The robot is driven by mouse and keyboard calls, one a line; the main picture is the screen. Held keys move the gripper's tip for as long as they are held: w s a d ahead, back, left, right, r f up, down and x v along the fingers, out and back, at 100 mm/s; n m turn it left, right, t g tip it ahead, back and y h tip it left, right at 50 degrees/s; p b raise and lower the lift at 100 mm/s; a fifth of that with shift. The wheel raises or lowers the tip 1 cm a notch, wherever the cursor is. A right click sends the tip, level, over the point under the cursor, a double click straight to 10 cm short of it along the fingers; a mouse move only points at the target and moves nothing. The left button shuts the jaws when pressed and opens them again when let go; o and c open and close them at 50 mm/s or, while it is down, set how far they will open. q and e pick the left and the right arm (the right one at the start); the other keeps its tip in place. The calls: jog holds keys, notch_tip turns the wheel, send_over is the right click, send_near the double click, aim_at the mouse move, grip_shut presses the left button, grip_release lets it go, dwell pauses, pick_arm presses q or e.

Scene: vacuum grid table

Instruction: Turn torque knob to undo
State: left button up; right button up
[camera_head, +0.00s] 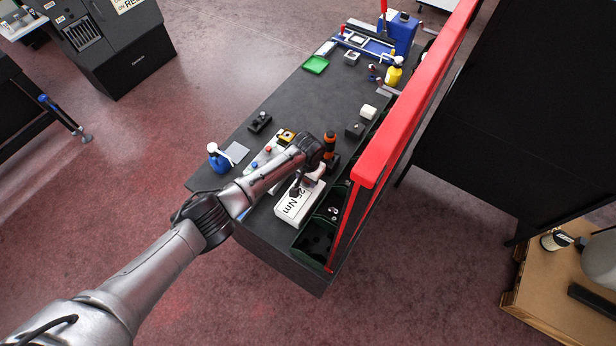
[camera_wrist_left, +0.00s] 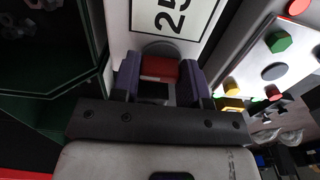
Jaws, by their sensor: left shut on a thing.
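A white box (camera_head: 293,206) with a "25 Nm" label stands near the front end of the dark table. In the left wrist view its labelled face (camera_wrist_left: 176,18) fills the top. A red knob (camera_wrist_left: 158,68) sits in front of a grey round disc (camera_wrist_left: 160,48) at the box. My left gripper (camera_head: 299,190) reaches over the box. In the wrist view its two purple-grey fingers stand on either side of the red knob, shut on it. The arm and gripper hide the knob in the head view. My right gripper is not in view.
A green bin (camera_head: 315,236) with parts lies right of the box, beside a red-topped partition (camera_head: 415,95). A panel with coloured buttons (camera_wrist_left: 272,70) is close on the right in the wrist view. A blue bottle (camera_head: 219,160) stands at the table's left edge. The table's middle (camera_head: 310,100) is clear.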

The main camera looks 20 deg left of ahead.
pick_arm(q)
jog(key=m, duration=0.4)
jog(key=shift+p, duration=0.35)
jog(key=shift+m, duration=2.4)
jog(key=o, duration=0.9)
jog(key=shift+r, duration=0.1)
